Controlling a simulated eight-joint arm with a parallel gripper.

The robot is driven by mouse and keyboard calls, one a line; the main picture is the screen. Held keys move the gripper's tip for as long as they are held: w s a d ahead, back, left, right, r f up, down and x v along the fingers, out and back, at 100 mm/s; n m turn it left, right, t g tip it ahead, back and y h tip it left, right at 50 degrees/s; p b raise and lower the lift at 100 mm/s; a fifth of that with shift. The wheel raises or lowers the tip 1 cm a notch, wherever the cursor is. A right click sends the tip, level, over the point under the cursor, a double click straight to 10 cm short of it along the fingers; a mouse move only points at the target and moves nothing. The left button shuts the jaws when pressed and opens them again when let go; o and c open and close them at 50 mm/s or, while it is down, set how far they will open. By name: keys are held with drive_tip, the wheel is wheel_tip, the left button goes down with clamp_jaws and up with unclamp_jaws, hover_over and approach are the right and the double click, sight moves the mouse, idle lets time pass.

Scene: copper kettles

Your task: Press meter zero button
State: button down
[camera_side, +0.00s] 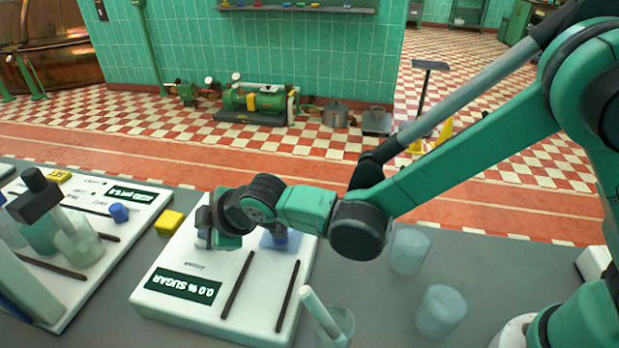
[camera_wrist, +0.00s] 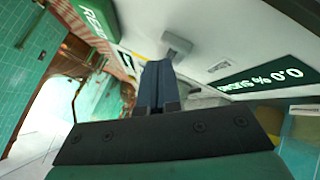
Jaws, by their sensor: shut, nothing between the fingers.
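The white sugar meter (camera_side: 208,310) lies on the grey bench, its dark green display (camera_side: 183,284) reading "0.0 % SUGAR" upside down in the side view. The display also shows in the wrist view (camera_wrist: 265,79). My gripper (camera_side: 217,241) is low over the meter's far left part, behind the display. In the wrist view its fingers (camera_wrist: 157,68) are together and empty, pointing toward a raised grey block (camera_wrist: 177,44) on the white face. Whether they touch it I cannot tell. A blue part (camera_side: 283,240) is partly hidden behind my arm. No label marks the zero button legibly.
Two dark rods (camera_side: 238,285) lie on the meter's face. A glass with a pale stick (camera_side: 320,315) stands at its front right corner, and cloudy jars (camera_side: 441,310) stand further right. A yellow block (camera_side: 165,223) and a pH meter (camera_side: 100,250) are on the left.

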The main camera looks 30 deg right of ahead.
drive_tip(key=shift+r, duration=0.75)
drive_tip(key=shift+r, duration=2.5)
drive_tip(key=s+d+m+h, duration=0.1)
drive_tip(key=s+d+m, duration=0.3)
drive_tip(key=d, duration=0.4)
drive_tip(key=s+d+r+m+h, duration=0.1)
drive_tip(key=s+d+m, duration=0.4)
drive_tip(key=d, duration=0.4)
drive_tip(key=s+d+m+g+h, duration=0.1)
drive_tip(key=s+d+m, duration=0.3)
drive_tip(key=d, duration=0.5)
drive_tip(key=shift+s+d+r+m+h, duration=0.25)
drive_tip(key=shift+s+r+m+h, duration=0.1)
drive_tip(key=shift+m+h, duration=0.3)
